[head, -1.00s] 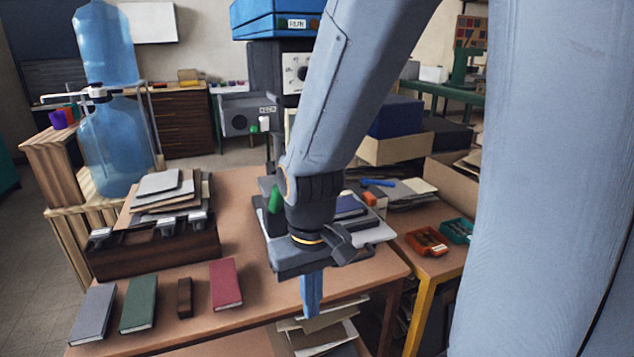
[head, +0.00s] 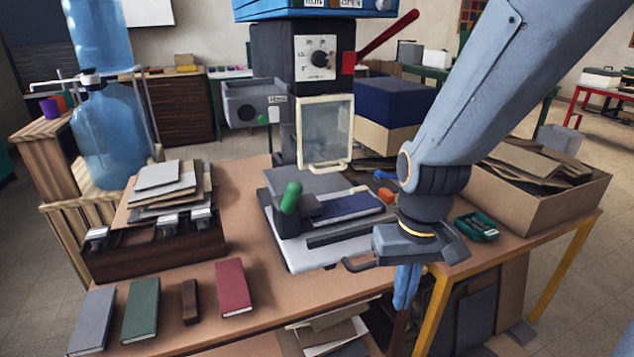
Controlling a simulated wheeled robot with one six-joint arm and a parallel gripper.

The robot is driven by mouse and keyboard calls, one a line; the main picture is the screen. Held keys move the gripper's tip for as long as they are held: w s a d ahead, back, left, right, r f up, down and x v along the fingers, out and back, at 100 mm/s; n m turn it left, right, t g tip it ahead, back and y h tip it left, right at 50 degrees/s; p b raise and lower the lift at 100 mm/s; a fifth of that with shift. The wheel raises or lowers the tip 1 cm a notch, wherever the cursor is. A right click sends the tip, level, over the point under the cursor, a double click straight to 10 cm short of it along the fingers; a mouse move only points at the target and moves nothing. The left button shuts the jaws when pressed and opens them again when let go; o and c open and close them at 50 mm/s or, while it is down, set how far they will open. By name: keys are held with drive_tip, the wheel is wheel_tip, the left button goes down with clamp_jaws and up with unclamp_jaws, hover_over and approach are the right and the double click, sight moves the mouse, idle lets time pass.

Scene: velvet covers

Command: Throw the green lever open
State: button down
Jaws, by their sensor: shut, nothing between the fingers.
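The green lever (head: 290,198) is a short green grip that stands tilted up from a dark block at the left of the press bed (head: 300,262). A dark blue book (head: 345,207) lies on the bed, to the right of the lever. My gripper (head: 403,290) points down with its blue fingers closed together and nothing between them. It is at the front right edge of the table, to the right of and nearer than the lever, and apart from it. A dark bar lies across the bed in front of the book.
A red lever (head: 388,35) sticks out from the machine's dial box (head: 315,55). A clear guard (head: 325,130) hangs behind the bed. Several books, including a red one (head: 233,288), lie front left. A cardboard box (head: 540,190) stands at right. The table between red book and bed is clear.

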sight(290, 201)
drive_tip(key=w+a+r+n+y+p, duration=0.2)
drive_tip(key=w+r+n+y+p, duration=0.1)
drive_tip(key=w+r, duration=0.5)
drive_tip(key=w+a+r+n+t+y+p, duration=0.1)
drive_tip(key=w+a+r+n+y+p, duration=0.2)
drive_tip(key=w+r, duration=0.4)
wheel_tip(290, 201, up, 8)
drive_tip(key=shift+w+a+r+n+y, duration=0.1)
drive_tip(key=shift+w+a+n+y, duration=0.05)
drive_tip(key=shift+w+n+y, duration=0.3)
drive_tip(key=shift+s, duration=0.1)
drive_tip(key=a+f+p, duration=0.4)
drive_tip(key=a+f, duration=0.4)
drive_tip(key=a, duration=0.1)
drive_tip(key=shift+s+a+f, duration=0.15)
drive_tip(key=shift+s+f, duration=0.05)
drive_tip(key=shift+s, duration=0.15)
drive_tip(key=shift+r, duration=0.1)
